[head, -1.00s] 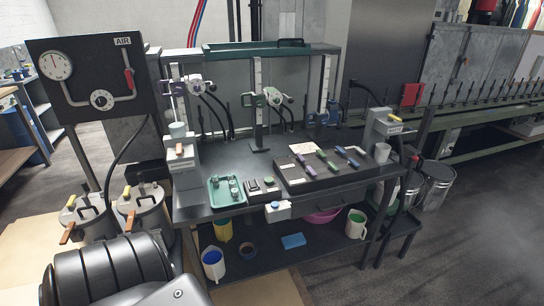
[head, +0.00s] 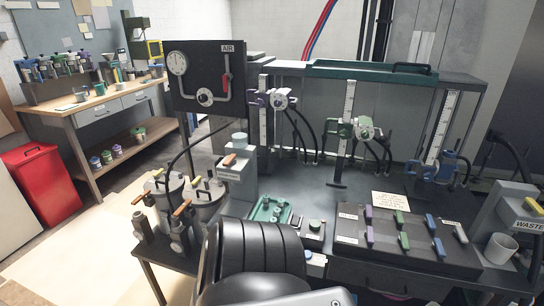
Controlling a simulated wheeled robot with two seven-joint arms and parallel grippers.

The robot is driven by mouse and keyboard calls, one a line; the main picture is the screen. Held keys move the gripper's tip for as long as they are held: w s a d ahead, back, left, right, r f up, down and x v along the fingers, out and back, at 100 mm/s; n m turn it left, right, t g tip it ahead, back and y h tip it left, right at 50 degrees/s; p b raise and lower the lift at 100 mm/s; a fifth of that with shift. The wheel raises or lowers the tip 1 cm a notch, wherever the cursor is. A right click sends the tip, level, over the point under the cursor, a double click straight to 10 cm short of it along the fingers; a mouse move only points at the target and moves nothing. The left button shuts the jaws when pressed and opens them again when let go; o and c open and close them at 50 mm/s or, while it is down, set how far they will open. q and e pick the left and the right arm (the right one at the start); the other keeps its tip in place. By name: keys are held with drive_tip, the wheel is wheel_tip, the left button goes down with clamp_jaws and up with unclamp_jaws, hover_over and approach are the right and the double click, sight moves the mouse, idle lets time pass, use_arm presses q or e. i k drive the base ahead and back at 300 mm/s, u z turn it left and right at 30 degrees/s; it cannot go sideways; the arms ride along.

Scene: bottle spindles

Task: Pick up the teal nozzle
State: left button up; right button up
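A teal tray (head: 257,213) lies on the dark worktable (head: 318,196), left of the middle. Several small teal-grey parts (head: 277,211) lie in it; they are too small for me to tell whether one is the teal nozzle. Three upright stands carry a purple-grey (head: 280,99), a green-white (head: 363,129) and a blue (head: 450,165) spray device. Neither gripper shows.
A wooden bench (head: 103,98) with bottles and cups stands at the back left, beside a red cabinet (head: 40,181). An AIR panel (head: 207,95) and metal pots (head: 160,196) are left of the worktable. A WASTE unit (head: 520,207) with a cup stands at the right.

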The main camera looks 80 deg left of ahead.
sight(266, 198)
drive_tip(key=u, duration=0.5)
drive_tip(key=i, duration=0.7)
drive_tip(key=u, duration=1.25)
drive_tip(key=i, duration=0.4)
drive_tip(key=u, duration=0.35)
